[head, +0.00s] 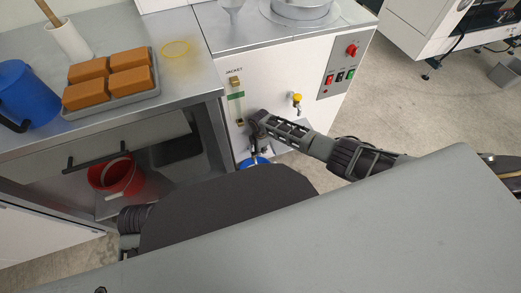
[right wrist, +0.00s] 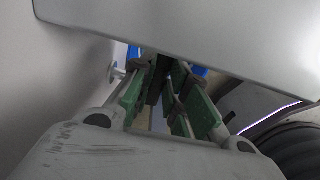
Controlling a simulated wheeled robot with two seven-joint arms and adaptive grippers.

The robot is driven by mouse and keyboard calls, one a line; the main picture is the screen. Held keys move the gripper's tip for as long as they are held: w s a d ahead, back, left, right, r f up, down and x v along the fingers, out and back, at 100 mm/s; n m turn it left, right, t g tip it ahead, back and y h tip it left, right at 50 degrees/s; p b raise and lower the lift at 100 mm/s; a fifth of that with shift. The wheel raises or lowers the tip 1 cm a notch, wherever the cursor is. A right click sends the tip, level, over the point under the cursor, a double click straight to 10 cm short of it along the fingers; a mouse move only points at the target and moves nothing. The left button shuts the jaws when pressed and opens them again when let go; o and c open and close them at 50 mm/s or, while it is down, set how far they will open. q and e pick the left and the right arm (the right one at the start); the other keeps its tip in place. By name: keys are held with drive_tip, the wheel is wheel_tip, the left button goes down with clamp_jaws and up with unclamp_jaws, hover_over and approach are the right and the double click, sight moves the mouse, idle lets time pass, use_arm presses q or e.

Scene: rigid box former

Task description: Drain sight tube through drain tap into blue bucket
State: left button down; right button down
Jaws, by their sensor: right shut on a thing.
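The sight tube (head: 239,108) stands upright on the white front of the machine, under the JACKET label, with a green band behind it and brass fittings at its ends. My right gripper (head: 256,127) is at the tube's lower end, shut on the drain tap, which it mostly hides. In the right wrist view its fingers (right wrist: 163,80) are close together, and what is between them is hard to make out. The blue bucket (head: 254,162) is below the gripper, mostly hidden by my own body. The liquid level in the tube is too small to read. My left gripper is not in view.
A yellow-handled tap (head: 297,98) and a switch panel (head: 338,75) are right of the tube. The steel bench (head: 150,115) at left holds a blue jug (head: 25,90) and a tray of orange blocks. A red bucket (head: 117,177) stands below it.

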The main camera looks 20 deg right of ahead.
idle(0.3)
drive_tip(key=c, duration=1.4)
unclamp_jaws()
drive_tip(key=shift+r, duration=0.2)
drive_tip(key=shift+r, duration=5.8)
drive_tip(key=shift+a, duration=0.1)
